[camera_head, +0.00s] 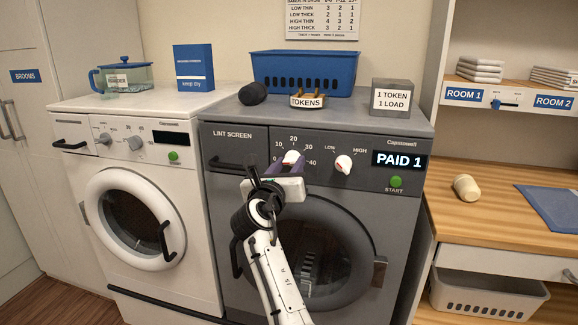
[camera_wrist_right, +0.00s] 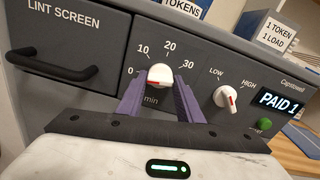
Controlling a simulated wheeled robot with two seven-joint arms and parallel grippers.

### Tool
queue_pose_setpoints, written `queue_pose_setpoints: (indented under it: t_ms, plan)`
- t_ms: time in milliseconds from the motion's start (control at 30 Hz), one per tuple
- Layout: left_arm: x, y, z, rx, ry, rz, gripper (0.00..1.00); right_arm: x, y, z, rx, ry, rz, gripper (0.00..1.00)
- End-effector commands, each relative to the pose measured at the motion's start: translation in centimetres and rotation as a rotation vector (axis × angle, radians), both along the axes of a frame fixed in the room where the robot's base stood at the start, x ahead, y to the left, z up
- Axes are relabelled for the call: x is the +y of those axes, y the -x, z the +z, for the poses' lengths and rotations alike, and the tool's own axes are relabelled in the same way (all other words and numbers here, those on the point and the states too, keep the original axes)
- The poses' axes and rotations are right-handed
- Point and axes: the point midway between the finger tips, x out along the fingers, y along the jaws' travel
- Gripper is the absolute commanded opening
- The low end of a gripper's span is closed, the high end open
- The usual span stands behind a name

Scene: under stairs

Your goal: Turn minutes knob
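The minutes knob (camera_head: 292,157) is white and sits on the grey dryer's front panel, inside a printed scale from 0 to 40. In the right wrist view the knob (camera_wrist_right: 160,74) has "min" printed below it and a small red mark at its lower left, on the side of the 0. My right gripper (camera_head: 285,167) is in front of the panel. In the wrist view its purple fingers (camera_wrist_right: 160,84) stand open, one on each side of the knob, with small gaps visible. My left gripper is not in view.
A second white knob (camera_head: 343,164), marked LOW and HIGH, is to the right. A "PAID 1" display (camera_head: 399,160) and green start button (camera_head: 396,181) are beyond it. The lint screen handle (camera_wrist_right: 52,68) is at left. A white washer (camera_head: 150,145) stands beside the dryer.

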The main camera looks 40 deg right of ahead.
Motion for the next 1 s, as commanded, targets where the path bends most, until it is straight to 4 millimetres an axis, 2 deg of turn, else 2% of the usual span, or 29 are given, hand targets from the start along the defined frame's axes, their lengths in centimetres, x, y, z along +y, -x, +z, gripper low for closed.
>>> queue_pose_setpoints:
  t_ms: [33,100,467,1000]
  plan:
    - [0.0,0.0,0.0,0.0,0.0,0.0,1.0,0.0,0.0,0.0,0.0,0.0,-0.001,0.18]
    - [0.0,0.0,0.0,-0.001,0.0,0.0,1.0,0.0,0.0,0.0,0.0,0.0,-0.001,0.1]
    - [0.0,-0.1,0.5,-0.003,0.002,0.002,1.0,0.0,0.0,0.1,-0.05,-0.042,-0.001,0.1]
    - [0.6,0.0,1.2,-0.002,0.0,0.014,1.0,0.0,0.0,0.0,-0.391,-0.332,-0.002,0.1]
